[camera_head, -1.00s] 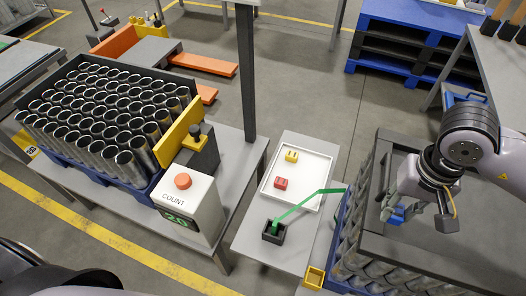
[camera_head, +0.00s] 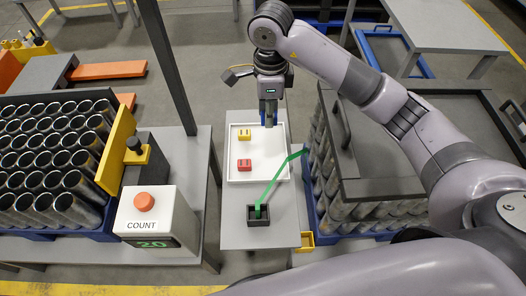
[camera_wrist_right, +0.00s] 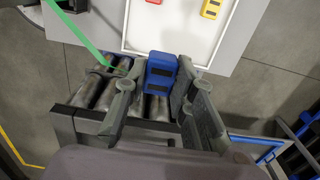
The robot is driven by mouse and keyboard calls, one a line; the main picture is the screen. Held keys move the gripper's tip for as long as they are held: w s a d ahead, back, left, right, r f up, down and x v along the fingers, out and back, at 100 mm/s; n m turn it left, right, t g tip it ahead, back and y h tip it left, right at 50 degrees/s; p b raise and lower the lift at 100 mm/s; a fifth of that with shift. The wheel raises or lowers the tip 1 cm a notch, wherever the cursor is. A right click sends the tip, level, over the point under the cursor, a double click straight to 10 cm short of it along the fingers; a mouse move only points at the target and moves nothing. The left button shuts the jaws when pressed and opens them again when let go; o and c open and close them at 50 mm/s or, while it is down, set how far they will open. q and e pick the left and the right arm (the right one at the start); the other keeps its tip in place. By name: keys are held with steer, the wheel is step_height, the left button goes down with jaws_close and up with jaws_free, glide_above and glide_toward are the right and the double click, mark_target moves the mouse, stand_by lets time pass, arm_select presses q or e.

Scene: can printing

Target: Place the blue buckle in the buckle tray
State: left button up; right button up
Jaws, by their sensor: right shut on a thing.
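The blue buckle (camera_wrist_right: 161,72) is between the fingers of my right gripper (camera_wrist_right: 158,88) in the right wrist view. My right gripper (camera_head: 268,118) is shut on it, over the right part of the white buckle tray (camera_head: 236,177) in the head view. The buckle's height above the tray is hard to tell. A yellow buckle (camera_head: 243,131) and a red buckle (camera_head: 244,165) lie in the tray, left of the gripper. My left gripper is not in view.
A green strap (camera_head: 272,184) runs from a black holder (camera_head: 264,210) to the can stack (camera_head: 345,205) on the right. A dark post (camera_head: 170,62) and the count box (camera_head: 155,222) stand left. The tray's lower right is free.

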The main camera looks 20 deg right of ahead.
steer(key=p, duration=0.1)
glide_above(268, 159)
step_height(268, 159, down, 12)
steer(key=shift+f, duration=0.2)
step_height(268, 159, down, 5)
steer(key=shift+f, duration=0.1)
steer(key=shift+f, duration=0.15)
steer(key=o, duration=1)
steer(key=shift+o, duration=0.2)
steer(key=shift+r, duration=0.2)
